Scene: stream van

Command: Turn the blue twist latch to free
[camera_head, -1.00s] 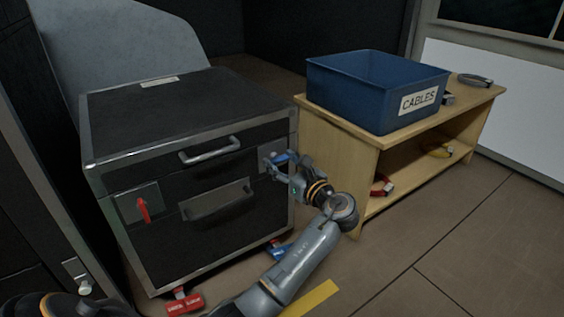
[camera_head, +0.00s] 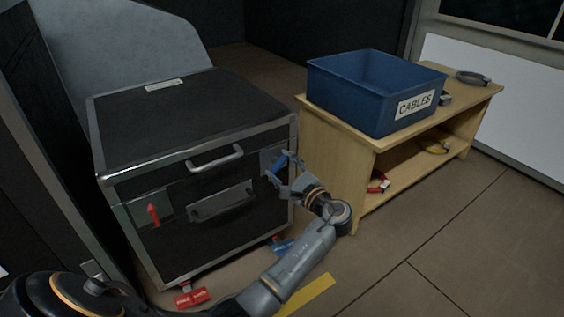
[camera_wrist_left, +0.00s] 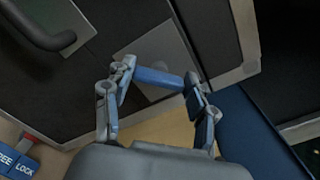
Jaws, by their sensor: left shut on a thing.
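The blue twist latch (camera_head: 281,162) sits on a metal plate at the upper right of the black case's front (camera_head: 160,258). Its handle slants, rising to the right, in the head view. My left gripper (camera_head: 276,170) is at the latch, shut on its handle. In the wrist view the blue handle (camera_wrist_left: 158,77) lies between the two fingertips of the left gripper (camera_wrist_left: 158,86), in front of the grey plate (camera_wrist_left: 155,50). The fingers partly hide the latch in the head view. My right gripper is not in view.
A red latch (camera_head: 153,214) is at the case's left front. A wooden shelf (camera_head: 345,125) with a blue CABLES bin (camera_head: 345,100) stands close on the right. Floor at right is clear.

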